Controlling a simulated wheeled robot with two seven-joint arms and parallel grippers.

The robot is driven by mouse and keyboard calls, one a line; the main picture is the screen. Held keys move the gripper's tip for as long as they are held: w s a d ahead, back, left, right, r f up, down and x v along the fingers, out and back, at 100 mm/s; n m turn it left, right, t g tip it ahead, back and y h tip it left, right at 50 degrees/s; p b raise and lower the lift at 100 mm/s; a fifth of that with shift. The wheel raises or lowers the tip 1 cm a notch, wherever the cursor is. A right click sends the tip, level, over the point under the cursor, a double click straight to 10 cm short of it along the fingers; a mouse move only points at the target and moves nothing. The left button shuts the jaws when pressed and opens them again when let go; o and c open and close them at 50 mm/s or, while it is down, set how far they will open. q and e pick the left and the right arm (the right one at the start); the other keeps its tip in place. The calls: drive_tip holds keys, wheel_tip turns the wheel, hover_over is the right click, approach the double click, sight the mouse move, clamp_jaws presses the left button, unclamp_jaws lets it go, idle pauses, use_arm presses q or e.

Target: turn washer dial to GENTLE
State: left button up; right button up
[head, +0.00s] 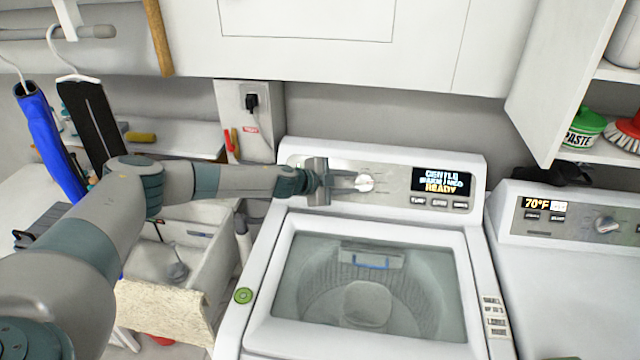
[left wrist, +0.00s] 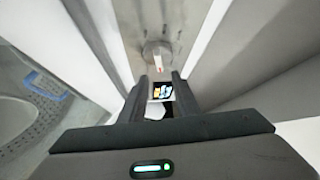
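The washer (head: 265,290) has a white control panel with a round silver dial (head: 365,182) bearing a red mark. The washer display (head: 440,182) reads GENTLE on its top line and READY at the bottom; the middle line is hard to read. My left gripper (head: 345,181) is just left of the dial, its fingers pointing right toward it. My right gripper is not in view.
A second machine (head: 570,270) with a 70°F display stands at the right. An open cabinet door (head: 560,80) hangs above it. A sink (head: 190,255) with a cloth over its edge is left of the washer, below my left arm.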

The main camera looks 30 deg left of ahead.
use_arm(q)
drive_tip(key=b+v, duration=0.1)
drive_tip(key=v, duration=1)
drive_tip(key=shift+s+b, duration=0.15)
drive_tip(key=shift+b, duration=0.2)
drive_tip(key=shift+a, duration=0.15)
